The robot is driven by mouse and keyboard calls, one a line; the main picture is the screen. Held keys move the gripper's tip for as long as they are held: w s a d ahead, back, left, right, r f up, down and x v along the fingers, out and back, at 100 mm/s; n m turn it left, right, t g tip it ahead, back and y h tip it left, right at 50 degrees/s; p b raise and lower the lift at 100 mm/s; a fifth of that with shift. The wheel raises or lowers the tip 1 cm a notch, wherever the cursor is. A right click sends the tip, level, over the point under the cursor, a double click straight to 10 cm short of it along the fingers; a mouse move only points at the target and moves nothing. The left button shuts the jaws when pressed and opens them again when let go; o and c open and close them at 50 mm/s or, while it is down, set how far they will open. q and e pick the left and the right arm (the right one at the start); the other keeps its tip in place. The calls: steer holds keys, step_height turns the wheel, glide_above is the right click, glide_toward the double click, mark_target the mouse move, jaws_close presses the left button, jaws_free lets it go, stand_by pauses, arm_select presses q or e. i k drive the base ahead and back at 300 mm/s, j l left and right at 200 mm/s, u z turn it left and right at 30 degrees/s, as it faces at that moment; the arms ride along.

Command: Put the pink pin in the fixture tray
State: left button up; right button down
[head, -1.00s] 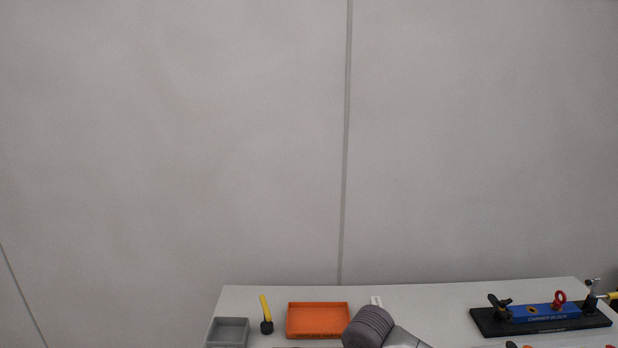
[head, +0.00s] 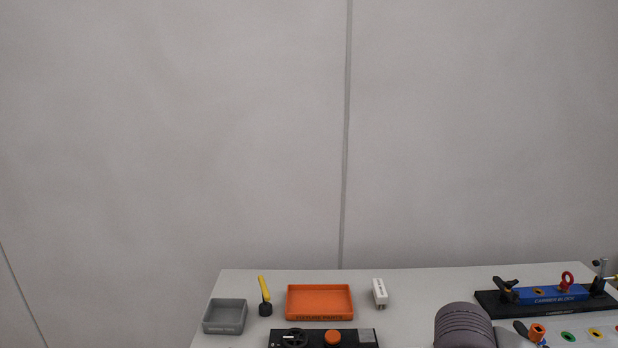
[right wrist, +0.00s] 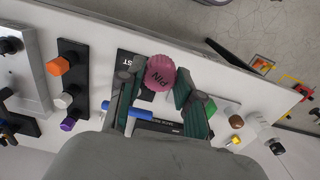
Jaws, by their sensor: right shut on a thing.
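The orange tray (head: 319,316), with lettering that seems to read FIXTURE PARTS, lies on the table in the head view and looks empty. My right arm's dark ribbed part is at the lower right of that view, to the right of the orange tray and apart from it. My left gripper is not in view.
A grey tray (head: 225,329) and a yellow-handled tool (head: 265,290) are left of the orange tray. A white block (head: 380,292) stands right of it. A black panel with an orange knob (head: 333,338) lies in front. A blue carrier block (head: 552,295) sits far right.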

mark_target(333, 304)
steer(key=i+l+u, duration=0.25)
steer(key=i+u, duration=0.2)
steer(key=i+l+u, duration=0.4)
steer(key=k+j, duration=0.05)
steer(key=k, duration=0.05)
